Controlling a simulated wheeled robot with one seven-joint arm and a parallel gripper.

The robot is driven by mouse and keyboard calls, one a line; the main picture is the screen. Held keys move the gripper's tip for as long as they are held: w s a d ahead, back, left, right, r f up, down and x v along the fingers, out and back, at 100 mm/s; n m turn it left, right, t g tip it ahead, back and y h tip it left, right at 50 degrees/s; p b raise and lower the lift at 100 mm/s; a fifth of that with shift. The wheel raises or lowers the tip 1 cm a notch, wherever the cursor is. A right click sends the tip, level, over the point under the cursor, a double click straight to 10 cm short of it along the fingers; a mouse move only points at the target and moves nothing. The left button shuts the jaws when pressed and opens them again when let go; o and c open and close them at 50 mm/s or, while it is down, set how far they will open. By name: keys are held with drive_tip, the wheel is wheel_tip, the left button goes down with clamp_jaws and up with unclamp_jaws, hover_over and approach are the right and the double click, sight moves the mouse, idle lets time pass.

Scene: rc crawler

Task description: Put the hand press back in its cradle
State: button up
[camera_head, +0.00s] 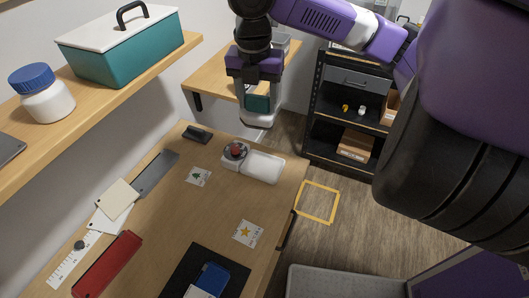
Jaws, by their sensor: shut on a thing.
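My gripper (256,90) hangs at the top centre, above the far right end of the wooden desk. It is shut on a teal and white thing, which I take to be the hand press (258,119); its white lower end points down and the fingers hide part of it. It is held in the air, apart from the desk. Below it on the desk is a shallow white tray-like piece (264,167), possibly the cradle; I cannot tell for sure. A light base with a red knob (236,151) adjoins it on the left.
A dark stapler-like object (197,134) lies at the desk's back edge. Cards (247,233), a red case (107,264) and a black mat (190,268) lie nearer. A shelf with a teal box (128,50) overhangs the left. A black shelf unit (316,119) stands behind.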

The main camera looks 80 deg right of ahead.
drive_tip(key=shift+s+d+r+m, duration=0.15)
drive_tip(key=shift+s+d+m, duration=0.3)
drive_tip(key=shift+m, duration=0.25)
drive_tip(key=shift+s, duration=0.15)
drive_tip(key=shift+a+f+m, duration=0.1)
drive_tip(key=shift+f+m, duration=0.15)
drive_tip(key=shift+m, duration=0.05)
wheel_tip(320, 180, down, 20)
drive_tip(key=shift+r+b, duration=0.2)
drive_tip(key=shift+b, duration=0.6)
drive_tip(key=shift+f, duration=0.15)
drive_tip(key=o, duration=1.4)
drive_tip(key=shift+c, duration=0.2)
